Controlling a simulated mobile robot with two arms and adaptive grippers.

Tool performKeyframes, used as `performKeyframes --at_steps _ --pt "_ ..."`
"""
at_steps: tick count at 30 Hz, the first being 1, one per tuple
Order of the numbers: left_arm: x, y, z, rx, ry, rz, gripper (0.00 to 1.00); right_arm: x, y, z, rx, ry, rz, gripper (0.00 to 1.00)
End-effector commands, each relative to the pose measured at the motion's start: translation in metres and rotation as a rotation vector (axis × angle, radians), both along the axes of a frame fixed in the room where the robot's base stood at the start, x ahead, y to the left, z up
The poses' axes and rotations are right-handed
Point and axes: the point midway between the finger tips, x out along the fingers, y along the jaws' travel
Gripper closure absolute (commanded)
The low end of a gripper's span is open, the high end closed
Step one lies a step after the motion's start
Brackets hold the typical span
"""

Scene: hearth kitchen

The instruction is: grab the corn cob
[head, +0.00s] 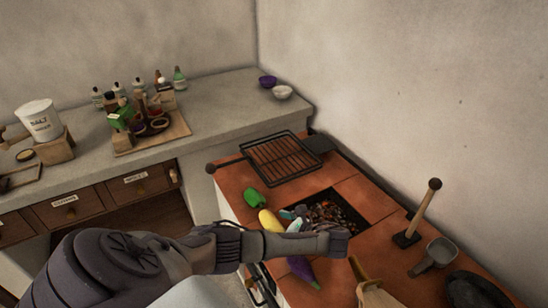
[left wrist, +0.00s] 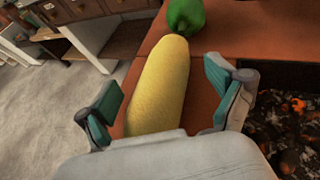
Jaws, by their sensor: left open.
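The yellow corn cob (head: 268,222) lies on the orange tiled hearth top, partly hidden behind my left arm in the head view. In the left wrist view the corn cob (left wrist: 162,85) lies lengthwise between the two fingers of my left gripper (left wrist: 165,103). The gripper is open, with a finger on each side of the cob and gaps showing beside it. The cob's near end is hidden by the gripper body. In the head view my left gripper (head: 290,217) is over the cob and the edge of the coal pit. My right gripper is not in view.
A green pepper (head: 255,199) lies just beyond the cob, and a purple eggplant (head: 303,270) lies on the near side of my arm. The coal pit (head: 335,213) is to the right. A grill rack (head: 285,157) lies behind. A pan (head: 434,256) is at the right.

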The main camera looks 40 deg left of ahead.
Motion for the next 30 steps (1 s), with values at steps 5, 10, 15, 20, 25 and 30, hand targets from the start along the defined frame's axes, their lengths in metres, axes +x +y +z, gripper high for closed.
performKeyframes --at_steps 5,10,15,20,25,30 --pt "0.0000 -0.0004 0.0001 0.000 0.000 0.000 0.20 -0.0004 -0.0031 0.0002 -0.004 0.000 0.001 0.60" --pt "0.0000 -0.0005 0.0000 0.000 0.000 0.000 0.48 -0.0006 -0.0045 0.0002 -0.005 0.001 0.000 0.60" --pt "-0.0001 -0.0006 -0.0002 0.000 0.000 0.000 0.77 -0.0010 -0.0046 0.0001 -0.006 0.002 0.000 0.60" --pt "-0.0001 -0.0006 -0.0001 0.000 0.000 0.000 0.91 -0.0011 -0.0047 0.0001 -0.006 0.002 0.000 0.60" --pt "-0.0001 -0.0006 0.0002 0.000 0.000 0.000 0.91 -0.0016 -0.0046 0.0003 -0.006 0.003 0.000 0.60" --pt "0.0000 -0.0003 0.0091 0.000 -0.001 0.000 0.91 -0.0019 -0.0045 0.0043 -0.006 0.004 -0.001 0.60"
